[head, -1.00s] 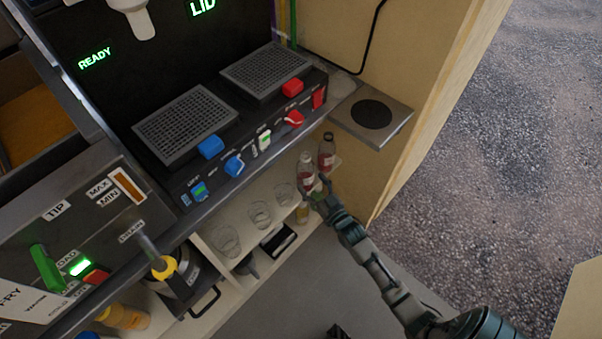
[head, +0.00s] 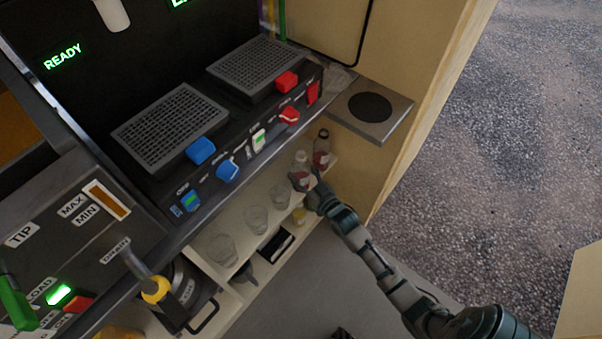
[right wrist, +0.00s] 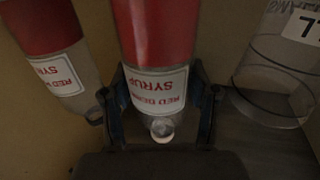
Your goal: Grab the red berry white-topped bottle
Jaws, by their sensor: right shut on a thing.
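The red berry bottle with the white top (head: 301,160) stands on the upper shelf under the counter, left of a dark-topped bottle (head: 321,152). In the right wrist view the bottle (right wrist: 158,35) shows red syrup, a white label reading RED BERRY SYRUP upside down, and a pale cap. My right gripper (head: 313,187) reaches this bottle from the front. In the right wrist view its fingers (right wrist: 163,95) lie on both sides of the bottle, shut on it. The second bottle (right wrist: 48,55) is just to the left there, apart from the held one.
Several clear cups, one of them here (head: 280,197), stand along the same shelf. A cup (right wrist: 275,70) is close on the right in the right wrist view. The counter with knobs (head: 228,170) overhangs the shelf. A wooden side wall (head: 350,190) borders the bottles.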

